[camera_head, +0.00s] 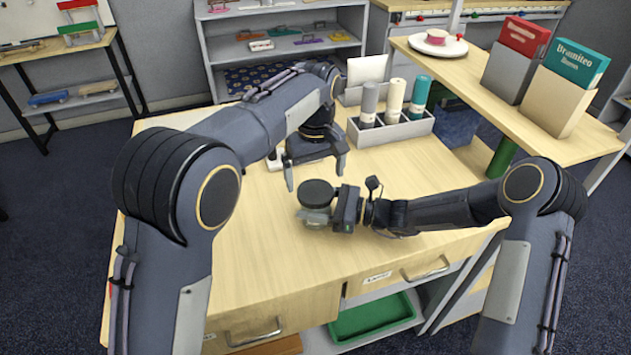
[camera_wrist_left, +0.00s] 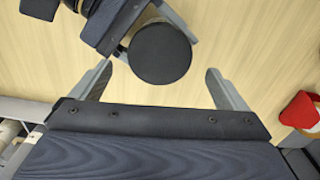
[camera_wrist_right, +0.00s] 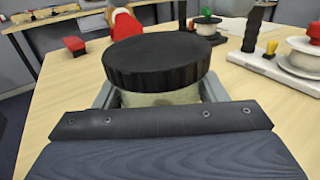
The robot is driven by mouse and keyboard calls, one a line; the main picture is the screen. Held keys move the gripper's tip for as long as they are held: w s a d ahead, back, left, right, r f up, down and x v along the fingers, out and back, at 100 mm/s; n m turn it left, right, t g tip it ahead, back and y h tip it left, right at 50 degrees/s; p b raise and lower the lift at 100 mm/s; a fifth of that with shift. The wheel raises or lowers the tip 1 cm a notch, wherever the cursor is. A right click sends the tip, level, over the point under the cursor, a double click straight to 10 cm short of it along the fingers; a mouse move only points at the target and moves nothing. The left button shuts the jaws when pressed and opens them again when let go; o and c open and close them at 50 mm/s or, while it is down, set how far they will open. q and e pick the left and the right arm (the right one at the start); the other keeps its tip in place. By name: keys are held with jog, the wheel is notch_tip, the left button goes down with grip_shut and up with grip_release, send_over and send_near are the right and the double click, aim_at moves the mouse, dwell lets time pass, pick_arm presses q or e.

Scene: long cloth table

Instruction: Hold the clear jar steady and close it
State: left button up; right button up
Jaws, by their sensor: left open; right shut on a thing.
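The clear jar (camera_head: 313,217) stands on the wooden table (camera_head: 250,262), with a wide black ribbed lid (camera_head: 317,192) on its mouth. The right wrist view shows the lid (camera_wrist_right: 160,62) above the pale glass body (camera_wrist_right: 160,97); I cannot tell how tightly it sits. My right gripper (camera_wrist_right: 160,95) is shut on the jar's body from the right, below the lid. My left gripper (camera_head: 316,180) is open and points down just behind and above the lid.
A grey holder with rolls (camera_head: 391,129) stands at the back of the table. The right wrist view shows a red-and-white object (camera_wrist_right: 125,24) and white bases with spools (camera_wrist_right: 275,66) beyond the jar. The table's front left is clear.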

aim_at(315, 191)
pick_arm(q)
jog(key=shift+r, duration=0.3)
jog(key=shift+r+n, duration=1.75)
jog(key=shift+n, duration=0.05)
jog(key=shift+f, duration=4.05)
